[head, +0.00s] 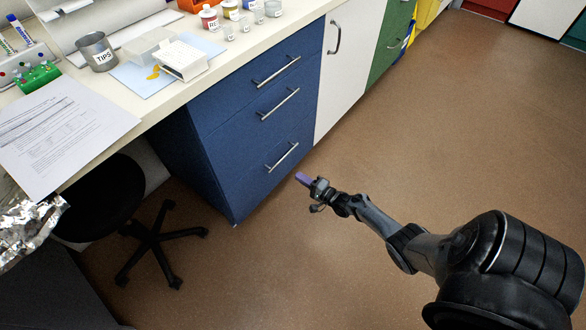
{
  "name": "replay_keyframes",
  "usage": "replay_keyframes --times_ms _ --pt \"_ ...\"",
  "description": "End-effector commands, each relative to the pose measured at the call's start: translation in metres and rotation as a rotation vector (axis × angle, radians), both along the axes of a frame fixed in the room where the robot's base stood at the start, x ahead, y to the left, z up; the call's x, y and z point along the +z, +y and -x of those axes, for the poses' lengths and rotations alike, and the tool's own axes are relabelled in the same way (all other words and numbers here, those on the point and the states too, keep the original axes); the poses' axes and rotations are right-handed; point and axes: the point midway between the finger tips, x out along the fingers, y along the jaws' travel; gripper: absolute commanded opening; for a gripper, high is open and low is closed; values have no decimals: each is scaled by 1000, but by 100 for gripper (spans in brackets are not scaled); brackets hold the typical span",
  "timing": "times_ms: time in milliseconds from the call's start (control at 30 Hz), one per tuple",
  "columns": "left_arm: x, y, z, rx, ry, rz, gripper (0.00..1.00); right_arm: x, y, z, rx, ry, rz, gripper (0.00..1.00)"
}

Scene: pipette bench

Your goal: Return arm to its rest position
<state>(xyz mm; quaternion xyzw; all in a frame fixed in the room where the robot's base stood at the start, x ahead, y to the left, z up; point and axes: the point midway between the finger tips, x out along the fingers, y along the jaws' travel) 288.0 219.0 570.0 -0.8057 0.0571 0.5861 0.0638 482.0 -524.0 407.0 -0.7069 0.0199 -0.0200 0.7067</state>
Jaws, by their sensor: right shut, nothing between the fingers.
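My right arm reaches in from the lower right over the open brown floor. My right gripper (303,180) is at its end, small in the picture, in front of the blue drawer cabinet. It is shut and holds nothing. A purple part shows at its tip. The gripper looks clear of the bench and of the drawer handles, though its distance from the cabinet is hard to judge. My left gripper and left arm do not show.
The bench (140,120) carries a TIPS cup (97,52), a white box (182,60), papers (60,135), a green rack (38,77) and several small bottles. The blue cabinet (200,150) has bar handles. A black stool (152,240) stands below. The floor (440,120) at right is clear.

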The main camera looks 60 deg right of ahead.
Motion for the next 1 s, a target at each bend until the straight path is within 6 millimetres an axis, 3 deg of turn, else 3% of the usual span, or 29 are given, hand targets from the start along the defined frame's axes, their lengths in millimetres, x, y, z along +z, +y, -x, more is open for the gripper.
replay_keyframes --times_ms 100,367,567,667,767,1000 --pt "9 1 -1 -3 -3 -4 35 1 1 16 0 2 -1 0" --pt "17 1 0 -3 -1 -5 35 2 2 33 0 7 1 0" --pt "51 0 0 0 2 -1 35 5 14 72 9 76 -15 0" --pt "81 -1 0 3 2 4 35 26 40 90 58 96 -13 0" --pt "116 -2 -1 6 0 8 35 67 79 95 137 93 16 0" --pt "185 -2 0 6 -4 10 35 157 194 83 329 250 291 0"
